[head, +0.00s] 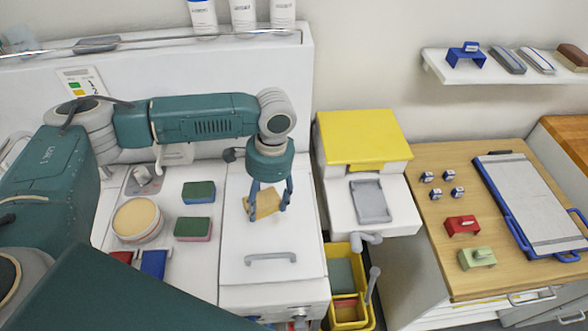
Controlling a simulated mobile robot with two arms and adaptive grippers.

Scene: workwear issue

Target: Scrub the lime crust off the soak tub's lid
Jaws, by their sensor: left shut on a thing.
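My left gripper (270,207) points down over a white lid (235,240) with a grey bar handle (270,259) near its front. Its fingers are shut on a tan, angular piece (264,204), which looks like a scrubbing pad. The piece is at or just above the lid; I cannot tell whether it touches. No lime crust can be told apart from the tan piece, and the fingers hide part of that area. My right gripper is not in view.
Green-topped sponges (199,192) and a round tan-topped tub (138,222) stand left of the lid. A yellow-topped white unit (362,138) and a yellow bucket (350,312) are to the right. A wooden counter (430,225) further right holds small blocks and a blue-framed board (535,205).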

